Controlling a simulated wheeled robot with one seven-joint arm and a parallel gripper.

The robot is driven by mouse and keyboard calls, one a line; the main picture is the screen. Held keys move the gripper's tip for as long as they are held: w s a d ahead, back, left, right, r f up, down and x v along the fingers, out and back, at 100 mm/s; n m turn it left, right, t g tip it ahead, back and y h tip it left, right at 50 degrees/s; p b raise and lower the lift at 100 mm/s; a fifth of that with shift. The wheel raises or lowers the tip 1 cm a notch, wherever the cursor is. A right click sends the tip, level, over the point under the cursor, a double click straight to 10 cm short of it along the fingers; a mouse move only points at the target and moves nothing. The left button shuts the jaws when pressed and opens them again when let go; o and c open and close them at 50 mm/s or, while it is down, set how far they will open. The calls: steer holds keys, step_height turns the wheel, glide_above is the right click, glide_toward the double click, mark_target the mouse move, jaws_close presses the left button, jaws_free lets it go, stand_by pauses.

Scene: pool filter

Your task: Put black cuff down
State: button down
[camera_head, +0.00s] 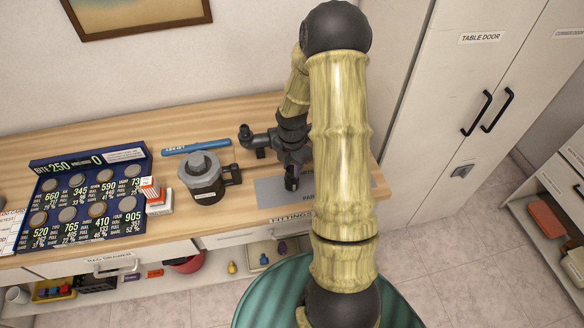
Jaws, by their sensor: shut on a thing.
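My gripper (292,172) points down over the right part of the wooden bench. It is shut on a small dark piece, which looks like the black cuff (292,184). The cuff is small and mostly covered by the fingers. It is over or on the grey mat (268,193) with partly hidden lettering; I cannot tell whether it touches the mat. My arm hides the mat's middle and much of its right side.
A dark filter housing (207,190) with a grey knob stands left of the mat. A blue strip (196,147) lies behind it. A blue board (83,203) with round discs and small boxes (158,203) are farther left. Tall cabinet doors (478,75) stand right of the bench.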

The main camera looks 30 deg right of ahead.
steer(key=shift+f, duration=0.65)
steer(key=shift+f, duration=0.1)
steer(key=c, duration=1.1)
jaws_free()
step_height(320, 180, up, 12)
steer(key=shift+r+b, duration=0.1)
steer(key=shift+b, duration=0.3)
